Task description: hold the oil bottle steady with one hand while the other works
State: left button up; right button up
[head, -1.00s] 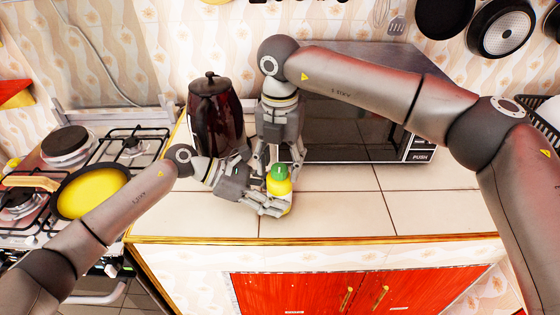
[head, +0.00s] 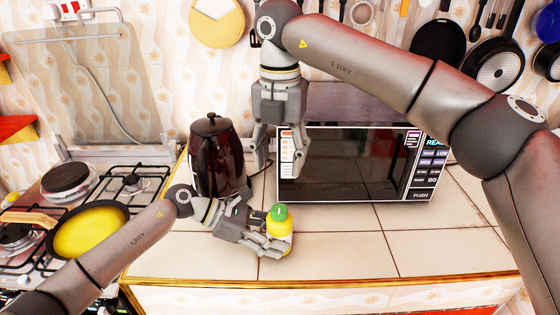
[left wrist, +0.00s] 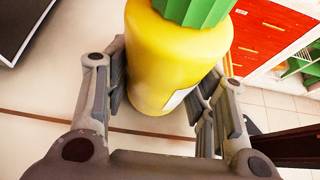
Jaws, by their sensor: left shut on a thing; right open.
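The oil bottle (head: 279,226) is yellow with a green cap and stands upright on the tiled counter (head: 340,246). My left gripper (head: 276,248) is shut on its body from the left, low near the counter. In the left wrist view the bottle (left wrist: 172,65) is between the two fingers of my left gripper (left wrist: 165,110), with its green cap at the top edge. My right gripper (head: 279,162) is open and empty, pointing down above and behind the bottle, in front of the microwave. The bottle's lower part is partly hidden by the left fingers.
A dark red kettle (head: 216,160) stands left of my right gripper. The microwave (head: 350,165) is behind to the right. A gas stove with a yellow pan (head: 88,232) is at left. Pans (head: 495,66) hang on the wall. The counter right of the bottle is clear.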

pick_arm(q)
jog(key=o, duration=1.1)
jog(key=shift+a, duration=0.15)
